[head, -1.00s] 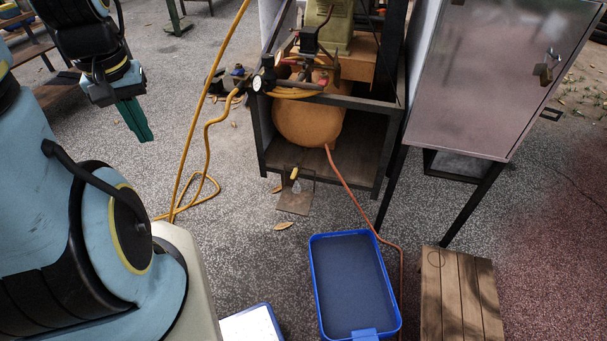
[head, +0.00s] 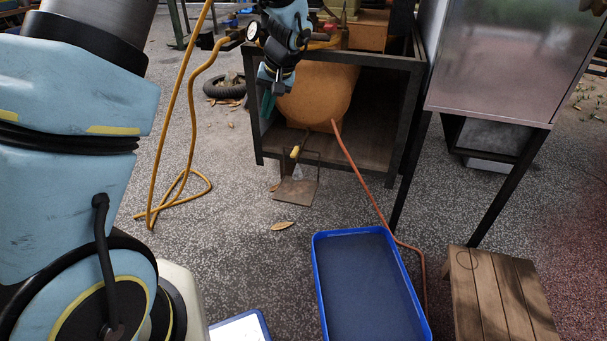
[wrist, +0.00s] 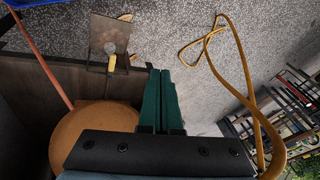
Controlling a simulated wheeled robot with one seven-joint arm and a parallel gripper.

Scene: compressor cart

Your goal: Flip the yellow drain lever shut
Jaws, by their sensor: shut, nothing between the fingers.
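The yellow drain lever (head: 295,152) is a small yellow handle above a brown-grey plate (head: 297,190), low at the front edge of the compressor cart (head: 385,140). In the wrist view the lever (wrist: 111,62) lies left of and slightly beyond my fingertips, beside a small pale round part on the plate. My gripper (head: 267,104) has green fingers, partly dark and small in the head view, at the left of the orange tank (head: 318,92). In the wrist view its fingers (wrist: 161,72) are together and empty, apart from the lever.
A red hose (head: 352,165) runs from the tank to the floor past a blue tray (head: 318,270). A yellow hose (head: 190,130) loops on the left. A grey cabinet (head: 490,65) and wooden stool (head: 500,290) stand right. Floor before the plate is mostly clear.

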